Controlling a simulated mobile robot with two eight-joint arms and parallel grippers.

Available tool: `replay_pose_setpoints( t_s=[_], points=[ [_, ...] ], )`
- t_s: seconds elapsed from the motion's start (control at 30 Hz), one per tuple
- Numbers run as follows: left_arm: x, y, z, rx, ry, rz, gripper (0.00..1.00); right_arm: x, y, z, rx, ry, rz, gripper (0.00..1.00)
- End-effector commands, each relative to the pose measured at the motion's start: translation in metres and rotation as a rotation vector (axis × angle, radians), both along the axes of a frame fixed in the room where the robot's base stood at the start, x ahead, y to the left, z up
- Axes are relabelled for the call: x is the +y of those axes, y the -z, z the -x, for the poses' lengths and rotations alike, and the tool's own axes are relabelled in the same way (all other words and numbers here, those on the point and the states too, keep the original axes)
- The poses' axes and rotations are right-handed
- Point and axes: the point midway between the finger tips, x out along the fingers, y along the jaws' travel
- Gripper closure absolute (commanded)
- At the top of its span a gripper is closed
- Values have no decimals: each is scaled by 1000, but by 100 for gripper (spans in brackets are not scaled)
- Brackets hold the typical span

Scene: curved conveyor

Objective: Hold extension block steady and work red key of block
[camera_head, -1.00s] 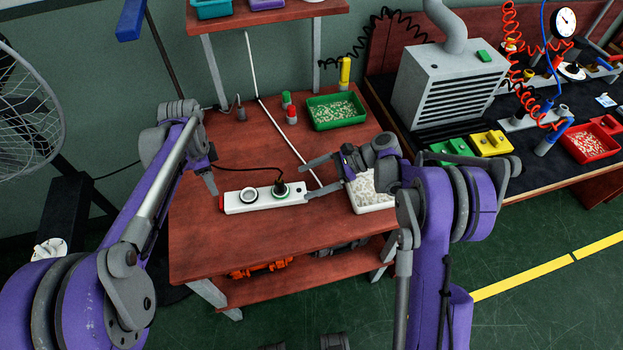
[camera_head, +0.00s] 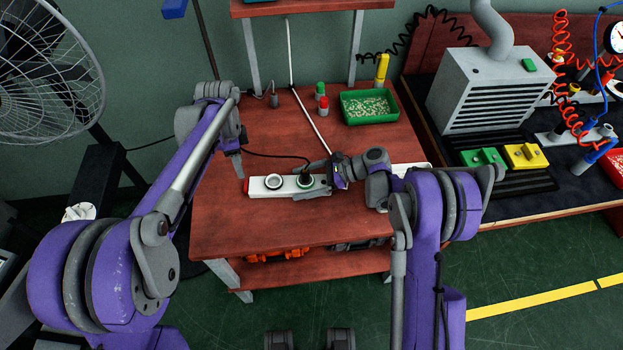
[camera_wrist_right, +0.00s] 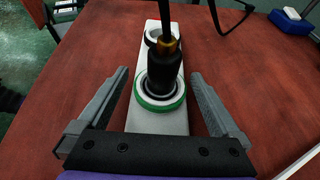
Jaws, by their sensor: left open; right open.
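The white extension block (camera_head: 258,187) lies flat on the red-brown table, with two round sockets along it. Its red key (camera_head: 246,187) is at the left end. A black plug (camera_head: 306,179) with a cord stands in the green-ringed socket; it also shows in the right wrist view (camera_wrist_right: 165,77). My right gripper (camera_head: 313,179) is open at the block's right end. In the right wrist view its fingers (camera_wrist_right: 160,100) stand on both sides of the block, apart from it. My left gripper (camera_head: 239,167) is above the table near the red key; its gap is hard to see.
A green tray (camera_head: 369,107) of small pale pieces stands at the back right of the table. Red and green capped cylinders (camera_head: 322,104) and a yellow one (camera_head: 381,69) stand near it. A white rod lies across the tabletop. The front left tabletop is clear.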

Motion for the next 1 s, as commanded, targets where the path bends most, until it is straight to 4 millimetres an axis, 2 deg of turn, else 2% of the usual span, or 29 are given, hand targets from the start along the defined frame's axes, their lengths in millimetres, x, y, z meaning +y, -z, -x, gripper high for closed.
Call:
replay_pose_setpoints(
  t_s=[0.27, 0.83, 0.9, 0.93, 1.0],
  points=[
    [0, 0, 0, 0, 0, 0, 50, 2, 1, 0, 0, 0, 0, 0],
    [0, 0, 0, 0, 0, 0, 50, 1, 1, 0, 0, 0, 0, 100],
    [0, 0, 0, 0, 0, 0, 50, 1, 1, 0, 0, 0, 0, 100],
    [0, 0, 0, 0, 0, 0, 50, 1, 1, 0, 0, 0, 0, 28],
    [0, 0, 0, 0, 0, 0, 50, 1, 1, 0, 0, 0, 0, 41]
  ],
)
